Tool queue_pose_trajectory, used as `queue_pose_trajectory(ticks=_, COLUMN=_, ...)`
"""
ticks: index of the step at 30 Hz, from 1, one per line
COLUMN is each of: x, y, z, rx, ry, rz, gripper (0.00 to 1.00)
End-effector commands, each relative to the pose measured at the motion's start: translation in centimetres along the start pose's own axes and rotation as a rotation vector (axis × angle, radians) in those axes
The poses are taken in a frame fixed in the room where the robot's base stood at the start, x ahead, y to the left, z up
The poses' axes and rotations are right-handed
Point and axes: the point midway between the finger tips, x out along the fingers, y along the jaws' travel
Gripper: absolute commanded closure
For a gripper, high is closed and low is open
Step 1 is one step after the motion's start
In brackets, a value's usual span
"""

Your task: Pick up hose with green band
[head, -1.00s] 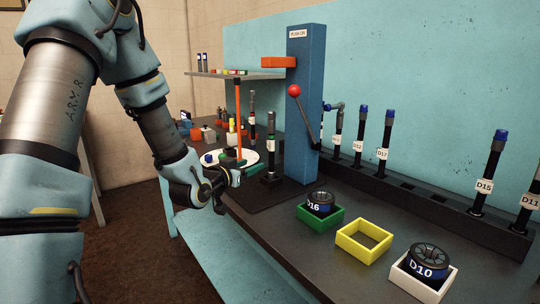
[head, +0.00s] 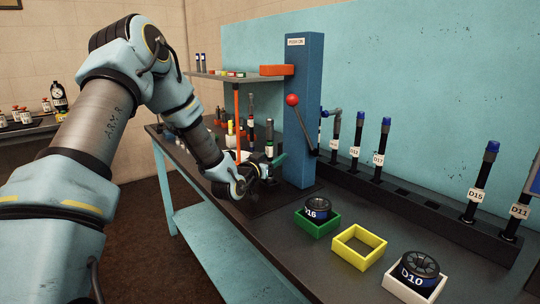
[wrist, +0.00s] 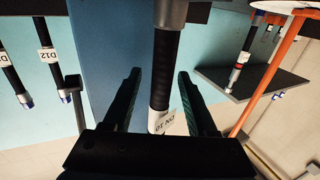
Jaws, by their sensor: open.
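The hose with the green band (head: 269,140) stands upright on the bench, just left of the blue column. My gripper (head: 264,168) is at its lower part, with the arm reaching in from the left. In the wrist view a black hose (wrist: 166,65) with a grey metal end runs between my two open green fingers (wrist: 160,100). Space shows between the hose and each finger. A white tag (wrist: 172,122) on this hose lies close to the gripper body. The green band cannot be made out in the wrist view.
The blue column (head: 304,110) with a red-knobbed lever (head: 300,115) stands close to my gripper's right. An orange rod (head: 237,120) and another hose (head: 251,125) stand behind. Green (head: 318,229), yellow (head: 345,254) and white (head: 398,288) trays sit at the front right.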

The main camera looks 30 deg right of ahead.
Motion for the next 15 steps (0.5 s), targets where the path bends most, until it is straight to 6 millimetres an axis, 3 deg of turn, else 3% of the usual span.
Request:
queue_pose_trajectory(ticks=10, x=0.78, y=-0.01, z=0.08, rx=0.000, ry=-0.001, rz=0.000, gripper=0.43)
queue_pose_trajectory(ticks=15, x=0.77, y=-0.01, z=0.06, rx=0.000, ry=0.000, rz=0.000, gripper=0.62)
